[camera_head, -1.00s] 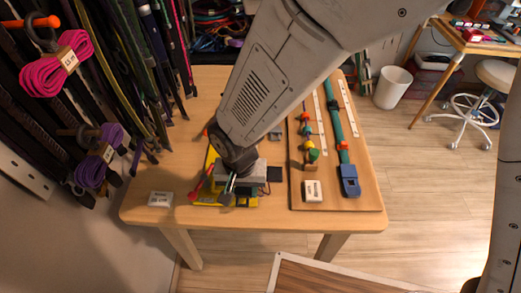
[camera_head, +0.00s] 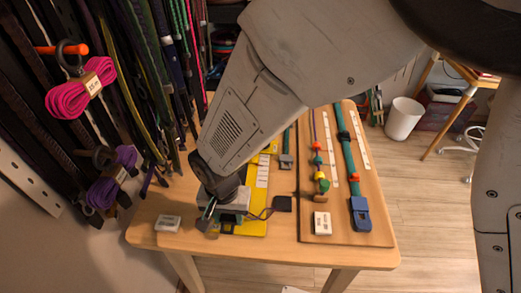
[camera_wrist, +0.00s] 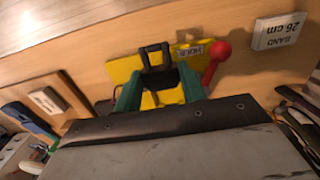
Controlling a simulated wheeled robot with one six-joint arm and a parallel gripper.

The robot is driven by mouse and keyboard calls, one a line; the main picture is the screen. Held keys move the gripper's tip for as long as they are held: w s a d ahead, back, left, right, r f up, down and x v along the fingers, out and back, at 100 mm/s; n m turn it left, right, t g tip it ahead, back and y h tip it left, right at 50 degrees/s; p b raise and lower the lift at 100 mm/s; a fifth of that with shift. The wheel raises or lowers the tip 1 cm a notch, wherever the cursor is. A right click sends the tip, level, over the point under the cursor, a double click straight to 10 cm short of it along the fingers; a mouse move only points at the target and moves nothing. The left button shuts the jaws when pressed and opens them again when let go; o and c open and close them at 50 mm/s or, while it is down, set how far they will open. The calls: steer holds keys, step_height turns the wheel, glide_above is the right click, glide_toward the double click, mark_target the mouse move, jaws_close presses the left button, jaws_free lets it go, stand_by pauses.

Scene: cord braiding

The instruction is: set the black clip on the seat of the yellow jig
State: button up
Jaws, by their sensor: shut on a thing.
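My gripper (camera_wrist: 155,92) has two dark green fingers shut on the black clip (camera_wrist: 153,50), which stands out past the fingertips as an open loop. The yellow jig (camera_wrist: 122,70) lies just beyond and below the clip in the wrist view. A red ball-ended lever (camera_wrist: 217,58) stands at the jig's right side there. The jig's seat is largely hidden behind the clip and fingers, and I cannot tell whether the clip touches it. In the head view my gripper (camera_head: 209,222) is over the near left end of the yellow jig (camera_head: 255,225), and my arm hides the clip.
A white label block (camera_head: 168,223) lies left of the jig; it reads "BAND 26 cm" in the wrist view (camera_wrist: 278,31). To the right, a wooden board (camera_head: 345,231) holds a beaded cord, a teal band with a blue clamp (camera_head: 361,214) and a white block (camera_head: 321,223). Hanging cords crowd the left.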

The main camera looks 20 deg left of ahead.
steer(key=shift+a, duration=0.1)
stand_by(0.3)
steer(key=shift+w+a, duration=0.25)
steer(key=shift+w, duration=0.8)
steer(key=shift+w+a, duration=0.25)
steer(key=shift+w, duration=0.75)
steer(key=shift+w+a, duration=0.25)
steer(key=shift+w, duration=0.8)
steer(key=shift+f, duration=0.25)
steer(key=shift+f, duration=0.5)
steer(key=shift+f, duration=0.3)
steer(key=o, duration=1)
steer(key=shift+a+r, duration=0.1)
